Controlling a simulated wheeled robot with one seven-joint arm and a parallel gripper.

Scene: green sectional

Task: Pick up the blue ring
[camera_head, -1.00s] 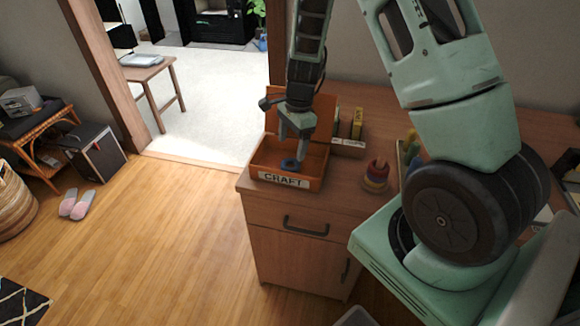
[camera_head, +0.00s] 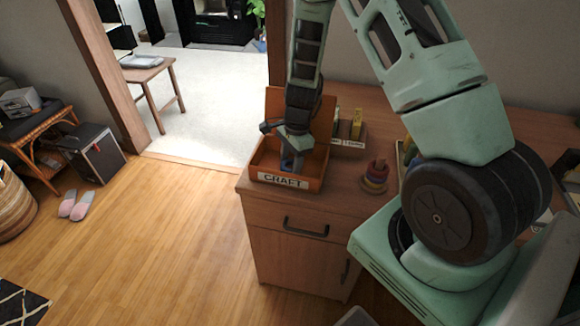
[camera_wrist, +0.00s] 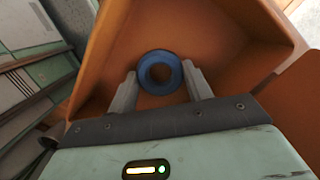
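The blue ring (camera_wrist: 175,73) lies flat on the floor of the orange craft box in the wrist view. In the head view a bit of the ring (camera_head: 287,164) shows at the fingertips. My gripper (camera_wrist: 160,88) is open, with one finger on each side of the ring's near part. The fingers look apart from the ring, though the right one is very close to it. In the head view my gripper (camera_head: 291,160) points down inside the box.
The orange box (camera_head: 318,184), labelled CRAFT, has walls around my gripper and a raised lid behind. It stands at the left end of a wooden cabinet (camera_head: 300,208). A stacking ring toy (camera_head: 375,178) stands to its right.

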